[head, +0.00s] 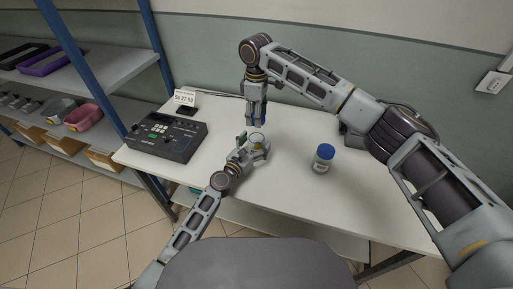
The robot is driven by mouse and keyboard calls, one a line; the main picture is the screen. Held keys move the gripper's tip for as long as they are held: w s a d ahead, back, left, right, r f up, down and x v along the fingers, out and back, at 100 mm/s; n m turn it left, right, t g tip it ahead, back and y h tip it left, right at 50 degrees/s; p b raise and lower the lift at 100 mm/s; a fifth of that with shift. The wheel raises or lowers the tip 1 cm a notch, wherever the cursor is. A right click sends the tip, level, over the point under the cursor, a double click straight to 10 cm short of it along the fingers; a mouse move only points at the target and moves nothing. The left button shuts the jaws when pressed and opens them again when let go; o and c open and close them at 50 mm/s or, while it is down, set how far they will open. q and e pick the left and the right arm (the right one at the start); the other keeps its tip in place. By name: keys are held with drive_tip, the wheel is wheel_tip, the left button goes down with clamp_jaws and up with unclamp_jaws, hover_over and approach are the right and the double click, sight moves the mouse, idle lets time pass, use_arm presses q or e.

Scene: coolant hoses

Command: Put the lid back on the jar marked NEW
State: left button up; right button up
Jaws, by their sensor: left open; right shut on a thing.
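A white jar with a blue lid (324,158) stands upright on the table, right of my grippers. A second, pale jar (257,139) with no lid visible is at my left gripper (256,146), which is open beside it and partly hides it. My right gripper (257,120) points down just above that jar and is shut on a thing. A dark blue patch shows at its fingers; I take the thing to be the lid, but it is mostly hidden. No marking on either jar is readable.
A dark grey device (167,137) with buttons and a display stands at the table's left. A small sign (185,98) reading digits stands behind it. Shelves (95,72) with trays and bins are at the left. The table's (295,190) front right is clear.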

use_arm(q)
drive_tip(key=shift+w+d, duration=0.15)
drive_tip(key=shift+w, duration=0.1)
drive_tip(key=shift+c, duration=0.4)
drive_tip(key=c, duration=1.5)
drive_tip(key=shift+o, duration=0.2)
use_arm(e)
drive_tip(key=shift+f, duration=2.45)
